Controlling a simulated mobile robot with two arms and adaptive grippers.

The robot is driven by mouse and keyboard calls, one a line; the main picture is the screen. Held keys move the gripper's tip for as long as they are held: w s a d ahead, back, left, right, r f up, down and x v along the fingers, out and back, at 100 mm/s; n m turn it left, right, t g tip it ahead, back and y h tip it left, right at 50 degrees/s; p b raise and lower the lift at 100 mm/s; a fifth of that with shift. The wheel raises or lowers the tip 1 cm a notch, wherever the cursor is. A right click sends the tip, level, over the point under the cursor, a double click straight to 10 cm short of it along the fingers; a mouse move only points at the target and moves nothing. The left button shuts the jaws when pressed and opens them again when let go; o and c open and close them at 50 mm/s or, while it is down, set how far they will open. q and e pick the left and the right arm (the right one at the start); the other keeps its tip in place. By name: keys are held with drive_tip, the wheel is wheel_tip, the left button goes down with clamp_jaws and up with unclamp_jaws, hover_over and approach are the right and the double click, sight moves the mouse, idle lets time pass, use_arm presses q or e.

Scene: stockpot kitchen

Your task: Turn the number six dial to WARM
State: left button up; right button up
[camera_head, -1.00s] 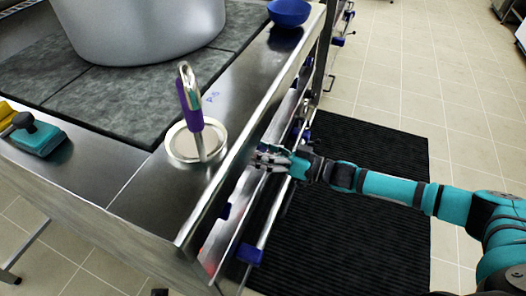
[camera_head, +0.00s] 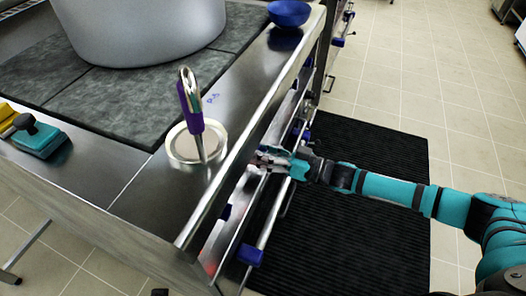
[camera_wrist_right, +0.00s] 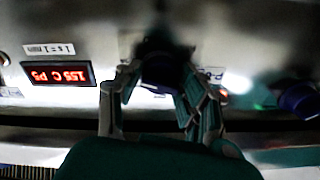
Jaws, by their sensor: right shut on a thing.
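My right gripper (camera_head: 270,159) reaches in from the right to the front panel of the cooking unit in the head view. In the right wrist view its two fingers (camera_wrist_right: 160,76) are shut on a dark dial (camera_wrist_right: 161,66). The dial is in shadow and its pointer cannot be read. A small label, partly covered by the right-hand finger, shows beside it, and I cannot read its number for certain. A red lit display (camera_wrist_right: 57,74) appears upside down to the left. My left gripper is not in view.
Another purple-blue knob (camera_wrist_right: 299,101) is to the right in the wrist view. A long rail (camera_head: 272,212) runs along the unit's front.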

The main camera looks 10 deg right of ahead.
drive_tip(key=shift+n+p, duration=0.35)
drive_tip(key=shift+n, duration=1.75)
drive_tip(key=n, duration=0.2)
drive_tip(key=shift+n+p, duration=0.3)
drive_tip(key=shift+p, duration=0.05)
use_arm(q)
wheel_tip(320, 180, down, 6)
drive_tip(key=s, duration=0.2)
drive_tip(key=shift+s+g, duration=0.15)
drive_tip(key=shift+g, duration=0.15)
use_arm(e)
drive_tip(key=shift+n, duration=1.5)
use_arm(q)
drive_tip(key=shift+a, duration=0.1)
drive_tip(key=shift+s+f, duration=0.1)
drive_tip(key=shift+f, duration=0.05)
use_arm(e)
drive_tip(key=shift+f, duration=0.1)
drive_tip(key=o, duration=1.1)
